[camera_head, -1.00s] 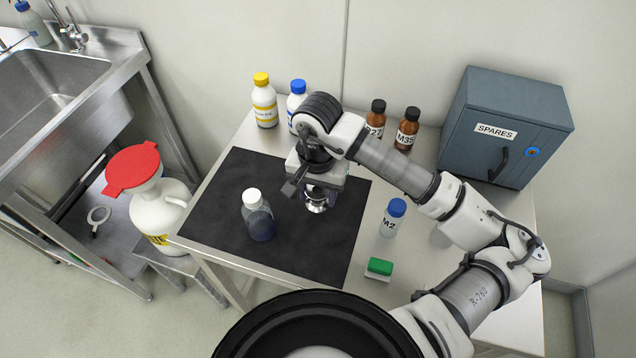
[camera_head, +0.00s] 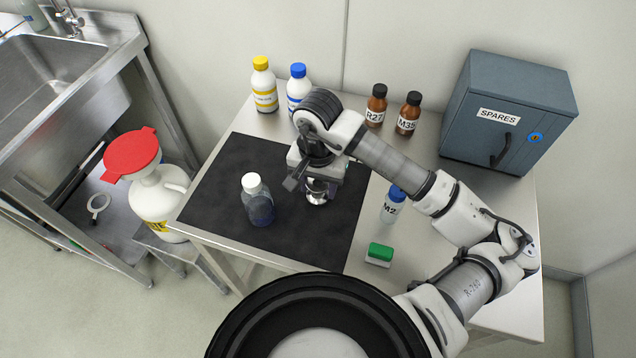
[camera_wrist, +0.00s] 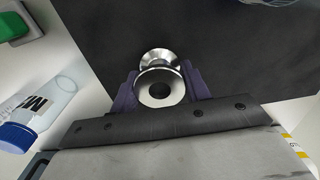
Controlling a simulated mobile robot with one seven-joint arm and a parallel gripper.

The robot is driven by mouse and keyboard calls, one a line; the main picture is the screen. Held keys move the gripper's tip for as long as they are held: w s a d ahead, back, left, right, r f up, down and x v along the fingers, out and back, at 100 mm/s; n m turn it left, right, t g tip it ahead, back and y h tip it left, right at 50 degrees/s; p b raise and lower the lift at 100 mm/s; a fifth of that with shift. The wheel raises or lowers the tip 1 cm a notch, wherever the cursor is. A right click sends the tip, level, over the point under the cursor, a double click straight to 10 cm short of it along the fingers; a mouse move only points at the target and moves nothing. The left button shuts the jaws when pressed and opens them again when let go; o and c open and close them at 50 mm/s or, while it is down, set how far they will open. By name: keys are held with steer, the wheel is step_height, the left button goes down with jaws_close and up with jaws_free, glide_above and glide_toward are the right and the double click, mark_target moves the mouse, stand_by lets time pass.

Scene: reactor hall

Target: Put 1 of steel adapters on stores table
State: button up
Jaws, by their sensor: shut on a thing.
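A shiny steel adapter (camera_head: 317,191) with a flared end is in my gripper (camera_head: 316,180), over the black mat near its right part. In the wrist view the adapter (camera_wrist: 160,85) shows its round open end between the two purple fingers of my gripper (camera_wrist: 160,88), which are shut on it. I cannot tell whether its lower end touches the mat. The steel table (camera_head: 420,255) carries the black mat (camera_head: 225,190); no label shows that it is the stores table.
A white-capped bottle (camera_head: 257,200) stands on the mat, left of my gripper. A blue-capped M2 bottle (camera_head: 391,206) and a green-topped block (camera_head: 379,255) stand right of the mat. Several bottles line the back. A blue SPARES cabinet (camera_head: 508,115) stands at the back right.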

mark_target(318, 183)
steer(key=shift+f+b, duration=0.45)
steer(key=shift+b, duration=0.15)
steer(key=o, duration=1.3)
step_height(318, 183, up, 14)
steer(key=b, duration=0.2)
steer(key=shift+b, duration=0.3)
steer(key=shift+s+f, duration=0.1)
